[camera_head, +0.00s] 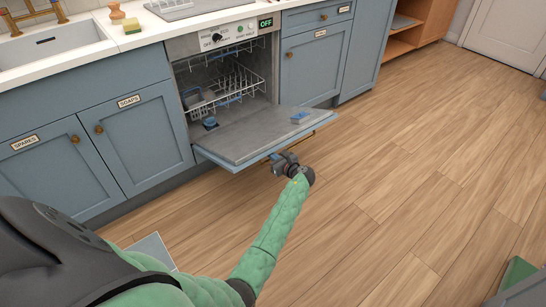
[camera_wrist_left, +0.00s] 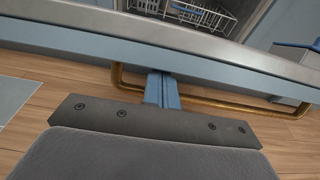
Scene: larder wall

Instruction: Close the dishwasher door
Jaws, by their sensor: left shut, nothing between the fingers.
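The dishwasher (camera_head: 222,75) is built in between blue cabinets. Its door (camera_head: 250,133) is folded down, lying almost flat with the grey inner side up. A brass bar handle (camera_head: 319,128) runs along the door's outer side; it also shows in the left wrist view (camera_wrist_left: 225,104). My left gripper (camera_head: 279,160) is at the door's front edge, just below it. In the left wrist view its blue fingers (camera_wrist_left: 161,88) are together and empty, within the span of the handle and close to the door (camera_wrist_left: 200,62). Whether they touch it I cannot tell. My right gripper is not in view.
A wire rack (camera_head: 232,82) with a few items sits inside the dishwasher. A small blue piece (camera_head: 300,117) lies on the inner door. The counter (camera_head: 110,35) with a sink is above. The wooden floor (camera_head: 410,190) to the right is clear.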

